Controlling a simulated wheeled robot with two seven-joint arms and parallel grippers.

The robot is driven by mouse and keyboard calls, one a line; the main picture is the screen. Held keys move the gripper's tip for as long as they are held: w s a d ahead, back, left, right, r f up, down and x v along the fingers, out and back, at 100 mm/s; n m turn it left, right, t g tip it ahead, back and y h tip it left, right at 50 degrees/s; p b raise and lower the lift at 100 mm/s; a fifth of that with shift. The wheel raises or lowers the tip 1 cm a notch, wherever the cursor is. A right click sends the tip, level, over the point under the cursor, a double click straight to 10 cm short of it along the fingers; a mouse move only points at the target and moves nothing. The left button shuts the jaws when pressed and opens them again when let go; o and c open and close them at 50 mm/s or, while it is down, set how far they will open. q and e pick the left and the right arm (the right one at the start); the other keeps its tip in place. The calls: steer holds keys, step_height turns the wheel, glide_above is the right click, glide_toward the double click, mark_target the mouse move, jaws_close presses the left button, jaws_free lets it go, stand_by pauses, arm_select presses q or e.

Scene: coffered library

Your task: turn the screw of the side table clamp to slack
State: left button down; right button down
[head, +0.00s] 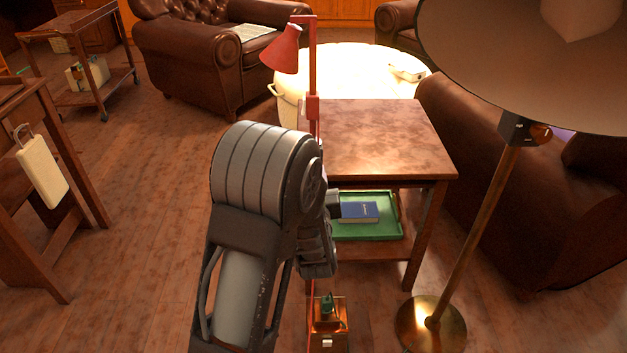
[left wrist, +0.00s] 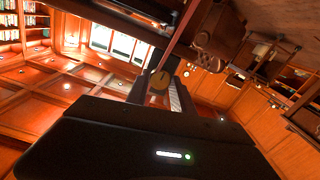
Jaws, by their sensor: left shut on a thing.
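The side table (head: 385,135) has a square brown top and stands right of my left arm. A red lamp (head: 283,50) on a red post rises at its left edge, with a red block (head: 313,107) on the post near the tabletop. My left arm hides the area below that edge, including the clamp's lower part, in the head view. In the left wrist view my left gripper (left wrist: 166,92) is shut on a small round brass-coloured piece (left wrist: 159,80), apparently the screw's knob. Its exact grip is hard to see. My right gripper is in neither view.
A green tray (head: 385,229) with a blue book (head: 359,212) lies on the lower shelf. A floor lamp (head: 480,220) stands close on the right. A small box (head: 328,325) is on the floor below my arm. A round pale ottoman (head: 370,68) stands behind.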

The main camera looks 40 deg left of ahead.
arm_select(q)
steer(key=shift+n, duration=0.4)
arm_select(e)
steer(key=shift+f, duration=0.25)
arm_select(q)
steer(key=c, duration=1.1)
jaws_free()
steer(key=shift+f, duration=0.1)
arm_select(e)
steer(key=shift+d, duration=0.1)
